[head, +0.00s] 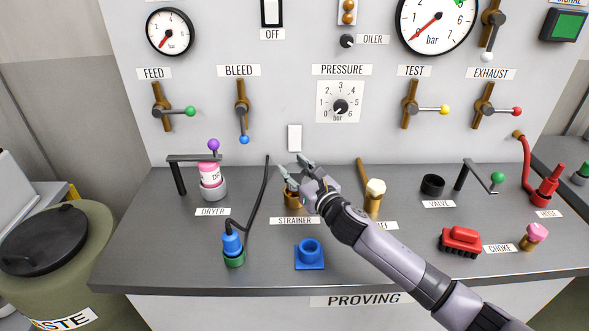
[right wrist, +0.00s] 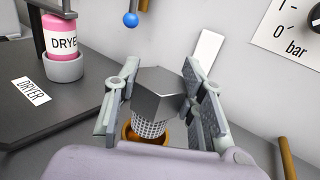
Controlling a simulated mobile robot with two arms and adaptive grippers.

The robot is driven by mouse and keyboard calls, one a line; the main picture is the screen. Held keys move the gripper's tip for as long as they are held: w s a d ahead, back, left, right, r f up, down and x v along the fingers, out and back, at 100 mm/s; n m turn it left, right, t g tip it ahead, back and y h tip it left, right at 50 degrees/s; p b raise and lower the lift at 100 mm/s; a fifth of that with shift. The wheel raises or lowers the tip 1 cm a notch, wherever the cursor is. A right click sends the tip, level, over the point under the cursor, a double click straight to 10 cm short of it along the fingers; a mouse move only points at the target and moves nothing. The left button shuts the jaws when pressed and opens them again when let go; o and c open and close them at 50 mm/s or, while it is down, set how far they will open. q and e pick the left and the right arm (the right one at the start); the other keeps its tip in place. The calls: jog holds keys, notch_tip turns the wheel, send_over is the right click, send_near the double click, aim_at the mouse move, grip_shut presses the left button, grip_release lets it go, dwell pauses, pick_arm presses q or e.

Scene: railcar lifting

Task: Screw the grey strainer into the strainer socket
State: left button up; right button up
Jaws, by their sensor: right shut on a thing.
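The grey strainer (right wrist: 158,95) has a hexagonal head and a mesh body below it. My right gripper (right wrist: 160,68) is shut on the strainer's head, with one finger on either side. It also shows in the head view (head: 296,167), above the STRAINER label. The brass strainer socket (head: 292,200) stands on the bench right under the gripper, and its rim shows in the right wrist view (right wrist: 128,134). The mesh is at the socket's opening; its lower end is hidden, so I cannot tell how deep it sits. My left gripper is out of view.
The pink dryer canister (head: 211,174) in its cup stands left. A black cable with a blue plug (head: 232,243) rises close to the left of the socket. A blue fitting (head: 310,255) lies in front. A brass piece with a cream knob (head: 375,190) stands right. The panel is behind.

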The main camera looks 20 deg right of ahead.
jog(key=shift+r+p, duration=0.1)
jog(key=shift+p, duration=0.3)
dwell(1.1)
jog(key=shift+f+b, duration=1.55)
jog(key=shift+f, duration=0.45)
jog(key=o, duration=1.3)
jog(key=shift+o, duration=0.7)
jog(key=v, duration=1.2)
